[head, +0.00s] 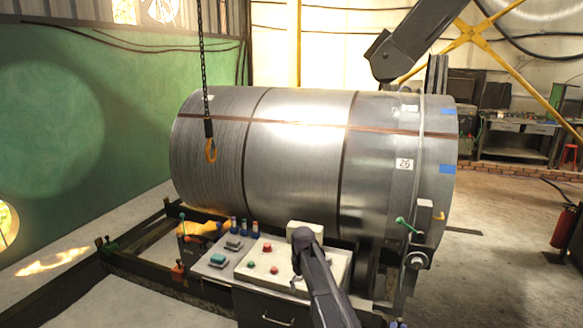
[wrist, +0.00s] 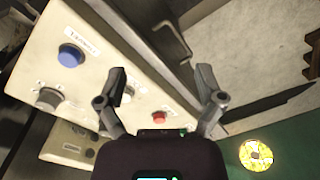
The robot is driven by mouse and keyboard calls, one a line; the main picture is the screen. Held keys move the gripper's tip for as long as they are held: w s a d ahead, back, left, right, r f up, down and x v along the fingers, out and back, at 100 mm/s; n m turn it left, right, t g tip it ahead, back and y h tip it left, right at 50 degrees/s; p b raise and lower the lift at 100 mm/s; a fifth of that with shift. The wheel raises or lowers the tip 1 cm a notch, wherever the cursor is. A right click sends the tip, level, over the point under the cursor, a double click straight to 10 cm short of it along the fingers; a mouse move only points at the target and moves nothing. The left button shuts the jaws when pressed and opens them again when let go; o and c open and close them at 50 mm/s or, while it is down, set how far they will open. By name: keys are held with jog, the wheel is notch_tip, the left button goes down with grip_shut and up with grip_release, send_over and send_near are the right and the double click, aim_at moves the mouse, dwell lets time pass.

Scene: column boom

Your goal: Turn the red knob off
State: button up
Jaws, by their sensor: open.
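In the wrist view a small round red knob (wrist: 159,117) sits on a pale control panel (wrist: 95,25). My gripper (wrist: 160,73) is open, with its two dark fingers spread on either side of the knob in the picture and nothing between them. The gap in depth between the fingers and the panel is hard to judge. In the head view two small red controls, one (head: 267,248) further back and one (head: 274,270) nearer, show on the pale console (head: 244,275). I cannot tell which matches the wrist view. A dark arm part covers the console's right side.
A blue button (wrist: 71,55) and a grey knob (wrist: 49,98) share the panel in the wrist view. A metal handle (wrist: 174,35) is close to the fingers. A large steel drum (head: 300,150) stands behind the console, with a chain hook (head: 211,150) before it.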

jog(key=s+d+f+m+b, duration=0.1)
jog(key=s+d, duration=0.3)
jog(key=s, duration=0.4)
jog(key=s+d+f+m+b, duration=0.2)
jog(key=s+d, duration=0.3)
jog(key=s, duration=0.4)
jog(key=s+d+f+m+b, duration=0.2)
jog(key=s+d+f+m, duration=0.1)
jog(key=s, duration=0.6)
jog(key=shift+s+d+m, duration=0.25)
jog(key=shift+d+m, duration=0.35)
jog(key=shift+d, duration=0.2)
